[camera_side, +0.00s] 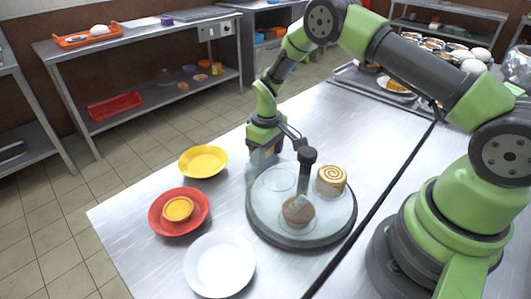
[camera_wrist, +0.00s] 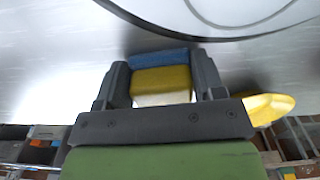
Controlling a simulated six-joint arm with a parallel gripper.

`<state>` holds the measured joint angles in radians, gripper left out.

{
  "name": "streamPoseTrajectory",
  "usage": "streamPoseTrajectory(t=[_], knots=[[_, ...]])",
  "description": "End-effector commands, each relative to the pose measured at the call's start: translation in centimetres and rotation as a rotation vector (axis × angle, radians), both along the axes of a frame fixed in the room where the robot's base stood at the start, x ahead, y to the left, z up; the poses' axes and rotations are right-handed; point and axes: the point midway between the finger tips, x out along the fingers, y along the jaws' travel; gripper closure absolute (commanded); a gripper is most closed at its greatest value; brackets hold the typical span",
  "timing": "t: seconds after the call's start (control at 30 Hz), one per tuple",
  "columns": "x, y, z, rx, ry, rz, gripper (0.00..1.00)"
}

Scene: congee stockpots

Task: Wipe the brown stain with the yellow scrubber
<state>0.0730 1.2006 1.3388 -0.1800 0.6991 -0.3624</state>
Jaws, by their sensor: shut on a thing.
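My gripper (camera_side: 263,152) points down at the back left edge of a round, dark-rimmed, pale glassy disc (camera_side: 258,218). In the wrist view, my gripper (camera_wrist: 163,84) is shut on the yellow scrubber (camera_wrist: 162,79), a block with a blue layer along one side and a pale part nearest the palm. In the side view the scrubber is mostly hidden by the fingers. A brown round patch (camera_side: 298,212) shows on the disc, below a dark upright knobbed handle. I cannot tell whether it is the stain or a solid thing. I see no other brown stain.
A swirled roll (camera_side: 331,180) sits at the disc's right. A yellow bowl (camera_side: 203,161), a red bowl (camera_side: 180,228) holding a smaller orange one, and a white bowl (camera_side: 219,264) stand to its left. Filled trays (camera_side: 350,76) lie at the back right. Bare metal table shows behind the disc.

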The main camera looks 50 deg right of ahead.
Motion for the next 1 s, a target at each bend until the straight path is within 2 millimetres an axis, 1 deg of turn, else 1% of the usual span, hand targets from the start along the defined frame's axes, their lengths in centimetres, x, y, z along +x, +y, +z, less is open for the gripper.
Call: streamPoseTrajectory(t=[0.1, 0.9, 0.97, 1.0], knots=[[0.0, -1.2, 0.0, 0.0, 0.001, -0.003, 0.63], [-0.1, -8.4, -0.1, 0.0, 0.0, -0.003, 0.63], [0.0, -8.4, 0.3, 0.0, 0.0, 0.0, 0.63], [0.1, -8.4, 1.1, -0.002, -0.003, 0.001, 0.63]])
